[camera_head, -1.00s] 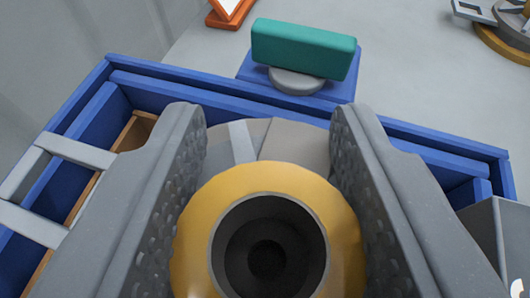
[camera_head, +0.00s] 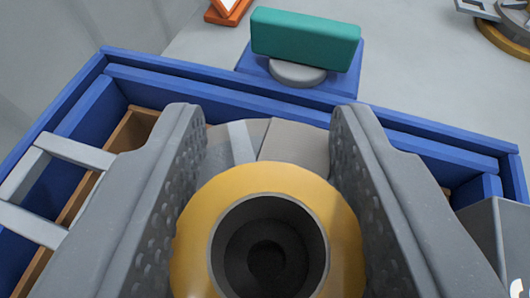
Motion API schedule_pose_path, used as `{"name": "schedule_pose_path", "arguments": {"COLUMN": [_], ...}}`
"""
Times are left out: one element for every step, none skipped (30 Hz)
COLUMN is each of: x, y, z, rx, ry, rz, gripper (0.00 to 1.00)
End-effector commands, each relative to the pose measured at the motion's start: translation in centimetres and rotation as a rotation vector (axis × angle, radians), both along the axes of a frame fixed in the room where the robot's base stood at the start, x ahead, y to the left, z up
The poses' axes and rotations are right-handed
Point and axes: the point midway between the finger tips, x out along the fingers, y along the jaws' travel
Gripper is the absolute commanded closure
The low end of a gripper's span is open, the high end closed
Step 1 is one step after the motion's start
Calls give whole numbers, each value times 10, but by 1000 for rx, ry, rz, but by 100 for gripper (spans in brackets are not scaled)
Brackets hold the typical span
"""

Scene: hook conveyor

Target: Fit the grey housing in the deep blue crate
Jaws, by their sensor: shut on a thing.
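My gripper (camera_head: 268,200) is shut on the housing (camera_head: 318,250), which shows a broad yellow collar around a grey-rimmed dark bore facing the camera. The jaws press on its left and right sides; its lower body is hidden. The deep blue crate (camera_head: 190,90) lies below and around the gripper, with its far wall across the view and its left and right walls partly visible. The housing is over the crate's opening in this view. I cannot tell its height above the crate floor.
Beige-grey pieces (camera_head: 295,145) with a pale strip show inside the crate beyond the housing. A brown divider (camera_head: 130,130) and a grey frame (camera_head: 75,150) are at the left. A teal block (camera_head: 305,40) on a blue base stands beyond the far wall. A grey box (camera_head: 490,235) is at right.

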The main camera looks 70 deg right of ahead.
Motion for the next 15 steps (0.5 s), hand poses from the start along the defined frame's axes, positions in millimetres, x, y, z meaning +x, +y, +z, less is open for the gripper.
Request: {"name": "schedule_pose_path", "arguments": {"x": [0,0,0,0,0,0,0,0,0,0,0,0,0,0,0], "y": [0,0,0,0,0,0,0,0,0,0,0,0,0,0,0], "z": [-1,-1,-2,-2,-3,-3,-4,-4,-5,-5,-6,-7,-7,-7,-8], "rx": [-1,-1,-1,-1,-1,-1,-1,-1,-1,-1,-1,-1,-1,-1,-1], "ry": [0,0,0,0,0,0,0,0,0,0,0,0,0,0,0], "rz": [0,0,0,0,0,0,0,0,0,0,0,0,0,0,0], "gripper": [99,99,99,99,99,99,99,99,99,99,99,99,99,99,99]}}
